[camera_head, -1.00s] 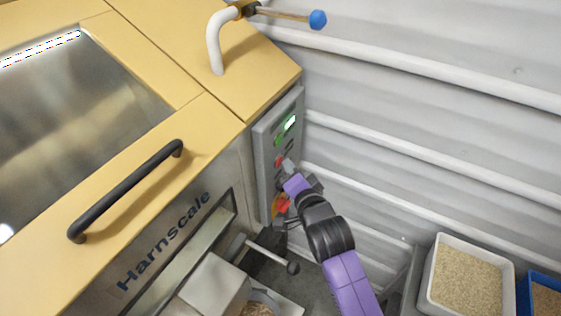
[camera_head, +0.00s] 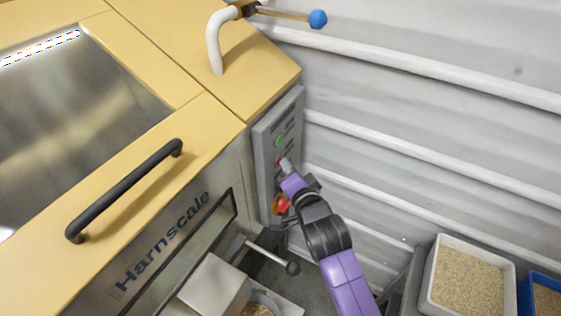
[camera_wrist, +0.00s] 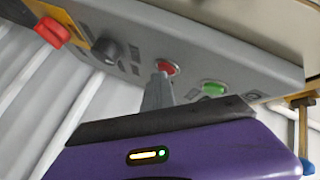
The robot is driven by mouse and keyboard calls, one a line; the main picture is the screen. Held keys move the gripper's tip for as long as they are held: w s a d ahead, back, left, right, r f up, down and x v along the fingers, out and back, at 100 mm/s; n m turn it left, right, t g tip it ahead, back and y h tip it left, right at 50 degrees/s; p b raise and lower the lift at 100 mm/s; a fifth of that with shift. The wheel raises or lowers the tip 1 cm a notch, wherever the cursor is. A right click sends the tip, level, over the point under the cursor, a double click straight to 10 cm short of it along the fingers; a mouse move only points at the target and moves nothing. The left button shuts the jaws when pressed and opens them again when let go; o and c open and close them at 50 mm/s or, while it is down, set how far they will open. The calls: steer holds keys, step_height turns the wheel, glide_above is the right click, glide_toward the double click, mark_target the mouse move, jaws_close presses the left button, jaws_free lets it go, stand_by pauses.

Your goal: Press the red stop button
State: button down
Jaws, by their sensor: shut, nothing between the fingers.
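The red stop button (camera_wrist: 167,68) is a small round button in a light ring on the grey control panel (camera_wrist: 215,62). In the head view the button (camera_head: 279,161) shows only in part, behind my fingertips. My gripper (camera_wrist: 160,79) is shut and empty, its tips at the near edge of the button; they look in contact, but I cannot tell how far the button is in. My gripper (camera_head: 286,165) also shows in the head view, reaching the panel from the lower right. A green button (camera_wrist: 214,88) sits beside the red one.
A black knob (camera_wrist: 107,52) and a red rotary switch (camera_wrist: 52,32) on a yellow plate share the panel. Below it a metal lever with a dark ball (camera_head: 292,268) sticks out. A tray of grain (camera_head: 468,283) stands at lower right.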

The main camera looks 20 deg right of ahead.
steer(key=shift+s+d+p, duration=0.35)
steer(key=shift+s+d, duration=0.2)
steer(key=shift+s, duration=0.05)
steer(key=shift+s+d+p, duration=1)
steer(key=shift+s+d, duration=0.75)
steer(key=shift+d, duration=0.05)
